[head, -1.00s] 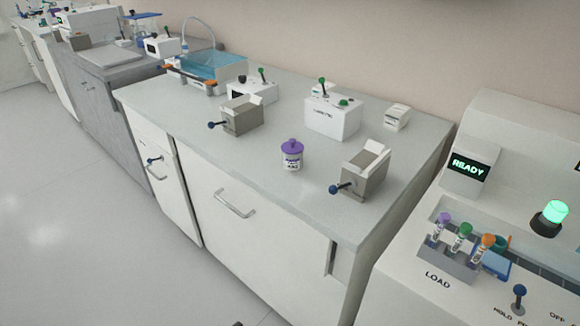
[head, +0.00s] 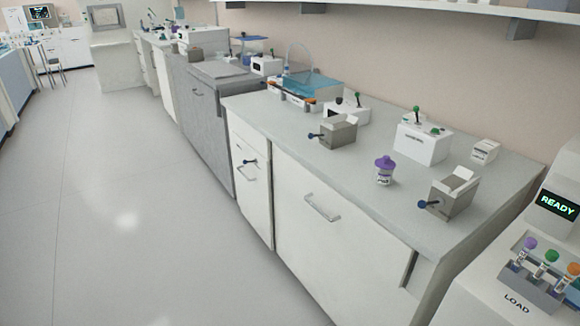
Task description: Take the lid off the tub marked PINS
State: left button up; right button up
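A small white tub with a purple lid (head: 385,168) stands upright on the light grey bench top, near its front edge. It carries a label, but the print is too small to read, so I cannot tell whether it says PINS. The lid sits on the tub. Neither of my grippers shows in the head view.
Grey boxes with blue-knobbed levers (head: 338,132) (head: 452,195) stand left and right of the tub. A white box with a green-knobbed lever (head: 423,142) is behind it. A machine reading READY (head: 557,205) is at right. The floor (head: 130,200) at left is clear.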

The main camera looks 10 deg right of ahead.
aim_at(383, 179)
jog(key=u, duration=0.5)
jog(key=i, duration=1.15)
jog(key=z, duration=1.7)
